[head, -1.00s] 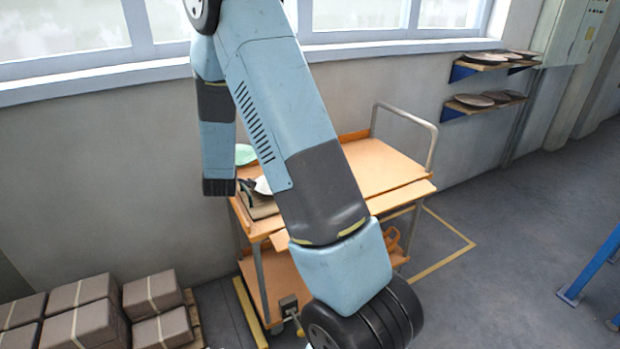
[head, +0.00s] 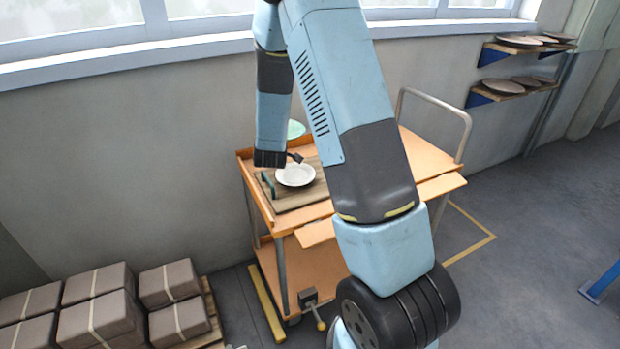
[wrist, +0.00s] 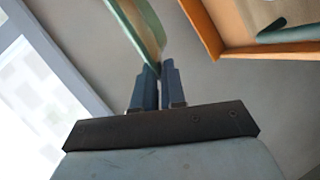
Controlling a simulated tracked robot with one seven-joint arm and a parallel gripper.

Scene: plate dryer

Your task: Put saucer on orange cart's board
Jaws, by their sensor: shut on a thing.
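My gripper (head: 297,157) is above the left end of the orange cart (head: 435,182). In the wrist view its fingers (wrist: 158,75) are closed on the rim of a pale green saucer (wrist: 133,28), seen nearly edge-on. In the head view the saucer (head: 296,129) shows beyond the gripper, partly hidden by my arm. A wooden board (head: 287,201) with dark green handles (head: 268,184) lies on the cart's left end. A white dish (head: 295,175) rests on the board, below my gripper. My arm hides the board's right part.
The cart has a grey push handle (head: 438,102) at right and a lower shelf (head: 316,272). Wrapped boxes (head: 100,308) stand at lower left. Wall shelves (head: 508,95) with plates are at far right. A windowed wall is close behind the cart.

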